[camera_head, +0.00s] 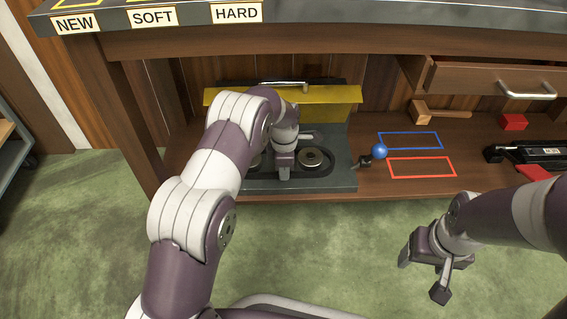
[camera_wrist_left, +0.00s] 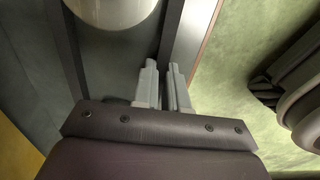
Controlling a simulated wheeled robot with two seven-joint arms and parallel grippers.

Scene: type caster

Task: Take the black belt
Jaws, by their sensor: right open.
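The black belt (camera_head: 331,161) forms a dark loop around round metal pulleys on a grey machine base (camera_head: 345,180) on the low wooden shelf. My left gripper (camera_head: 284,174) points down over the belt's middle, between the pulleys. In the left wrist view the fingers (camera_wrist_left: 164,76) are close together, and a dark strip of the belt (camera_wrist_left: 171,30) runs into the narrow gap between them. My arm hides part of the left pulley (camera_head: 256,160); the right pulley (camera_head: 311,158) is in clear view. My right gripper (camera_head: 425,277) is open and empty over the green floor at lower right.
A yellow panel (camera_head: 335,94) stands behind the machine. A hammer (camera_head: 440,112), red blocks (camera_head: 514,122) and a black tool lie further right. The tabletop (camera_head: 330,18) overhangs the shelf.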

